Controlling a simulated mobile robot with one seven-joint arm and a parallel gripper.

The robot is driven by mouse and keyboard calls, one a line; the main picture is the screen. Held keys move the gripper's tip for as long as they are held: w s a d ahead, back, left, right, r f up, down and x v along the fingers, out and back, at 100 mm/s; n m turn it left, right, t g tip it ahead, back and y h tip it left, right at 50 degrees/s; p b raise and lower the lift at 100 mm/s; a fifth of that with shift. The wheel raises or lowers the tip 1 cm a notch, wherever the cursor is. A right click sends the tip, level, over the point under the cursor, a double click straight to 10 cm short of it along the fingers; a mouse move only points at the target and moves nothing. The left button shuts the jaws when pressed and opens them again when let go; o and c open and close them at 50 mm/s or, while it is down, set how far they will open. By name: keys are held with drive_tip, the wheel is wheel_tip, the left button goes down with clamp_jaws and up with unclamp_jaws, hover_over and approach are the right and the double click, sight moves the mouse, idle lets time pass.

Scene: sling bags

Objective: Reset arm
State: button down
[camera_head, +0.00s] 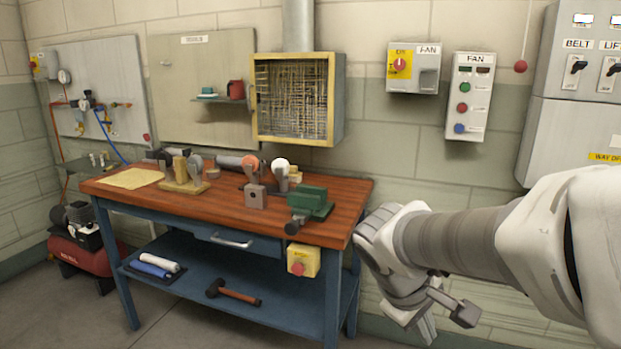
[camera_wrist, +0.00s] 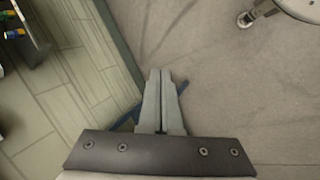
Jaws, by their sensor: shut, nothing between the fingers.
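My gripper shows in the wrist view (camera_wrist: 160,80) with its two grey fingers together and nothing between them. It points down over bare grey floor, near the foot of the wall. In the head view my arm reaches in from the right, and its end hangs in front of the wall, to the right of the workbench (camera_head: 335,195). The fingertips are partly hidden there by the wrist.
The workbench top holds a green vise (camera_head: 312,202) and several tools. A yellow box with a red button (camera_head: 303,262) hangs at its front. A fan panel (camera_head: 468,97) and a grey cabinet (camera_head: 565,130) are on the wall. Floor below my gripper is clear.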

drive_tip(key=s+a+r+m+t+y, duration=0.35)
drive_tip(key=s+m+y, duration=0.2)
drive_tip(key=s, duration=0.45)
wheel_tip(320, 180, up, 16)
drive_tip(key=m+p, duration=0.1)
drive_tip(key=p, duration=1.5)
drive_tip(key=shift+s+a+r, duration=0.15)
drive_tip(key=shift+s, duration=0.15)
